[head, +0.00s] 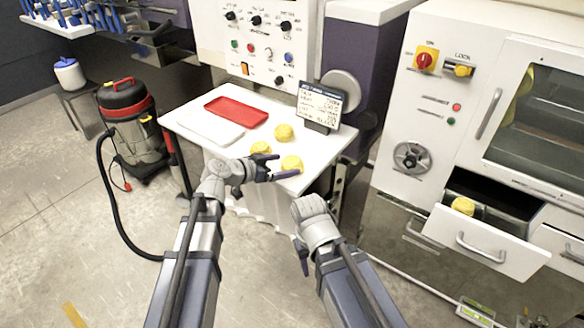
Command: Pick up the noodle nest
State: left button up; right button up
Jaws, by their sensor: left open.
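Yellow noodle nests sit on the small white table (205,152). One nest (284,132) is at the back, one (261,148) is just behind my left gripper, and one (292,164) is near the front edge. Another yellow nest (463,205) lies in the open drawer (485,238) at the right. My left gripper (278,170) is open over the table's front part, close to the front nest, with nothing seen between its fingers. Whether it touches that nest is unclear. My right gripper (302,262) hangs low, in front of the table; its fingers are mostly hidden behind the wrist.
A red tray (236,110) and a white board (210,128) lie on the table's left. A small text sign (320,106) stands at its back right corner. A control panel rises behind.

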aim_at(291, 165)
pick_arm(q)
jog(key=x, duration=0.2)
jog(key=b+x, duration=0.1)
jog(key=x, duration=0.1)
jog(key=shift+f, duration=0.35)
jog(key=shift+s, duration=0.1)
jog(key=c, duration=1.1)
jog(key=shift+r, duration=0.15)
notch_tip(291, 165, up, 10)
jog(key=p, duration=0.9)
jog(key=shift+p, duration=0.3)
